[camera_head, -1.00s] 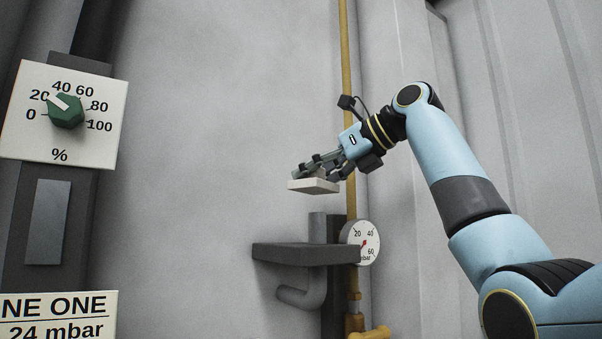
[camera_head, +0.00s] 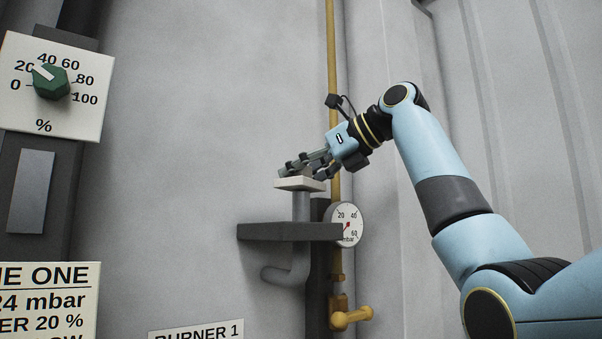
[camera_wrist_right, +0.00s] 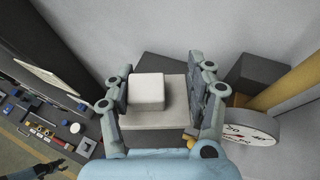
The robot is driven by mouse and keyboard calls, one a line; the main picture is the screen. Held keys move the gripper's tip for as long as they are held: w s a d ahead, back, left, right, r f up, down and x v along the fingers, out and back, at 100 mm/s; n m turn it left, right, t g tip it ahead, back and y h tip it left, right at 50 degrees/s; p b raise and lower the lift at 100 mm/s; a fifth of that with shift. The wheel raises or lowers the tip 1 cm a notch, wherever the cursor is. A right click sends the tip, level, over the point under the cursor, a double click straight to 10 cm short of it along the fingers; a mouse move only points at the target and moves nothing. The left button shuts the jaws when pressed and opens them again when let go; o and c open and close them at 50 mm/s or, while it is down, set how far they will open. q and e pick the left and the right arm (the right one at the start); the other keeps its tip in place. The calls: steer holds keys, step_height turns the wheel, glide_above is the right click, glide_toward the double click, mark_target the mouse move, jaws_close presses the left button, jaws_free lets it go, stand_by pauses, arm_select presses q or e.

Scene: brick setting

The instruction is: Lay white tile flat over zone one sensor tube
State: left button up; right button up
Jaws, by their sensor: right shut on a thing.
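The white tile (camera_head: 300,184) is a flat pale plate, roughly level in the head view. In the wrist view the tile (camera_wrist_right: 165,115) carries a raised pale block (camera_wrist_right: 147,91) between my fingers. My right gripper (camera_head: 312,166) is shut on the tile from above; it also shows in the wrist view (camera_wrist_right: 165,90). The grey sensor tube (camera_head: 301,207) rises through a dark shelf, its upper end just under the tile. I cannot tell whether tile and tube touch. A small dark pronged shape at the wrist view's lower left may be my left gripper (camera_wrist_right: 52,166), too small to read.
The dark shelf (camera_head: 285,231) juts out below the tile. A round pressure gauge (camera_head: 346,225) and a yellow pipe (camera_head: 333,90) stand close on the right. A dial plate (camera_head: 50,85) and a zone one sign (camera_head: 45,300) are at left. The wall between is bare.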

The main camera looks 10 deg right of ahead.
arm_select(q)
steer(key=shift+s, duration=0.25)
arm_select(e)
steer(key=shift+f, duration=0.15)
arm_select(q)
steer(key=shift+s+d, duration=0.1)
steer(key=shift+s, duration=0.05)
arm_select(e)
steer(key=o, duration=1.2)
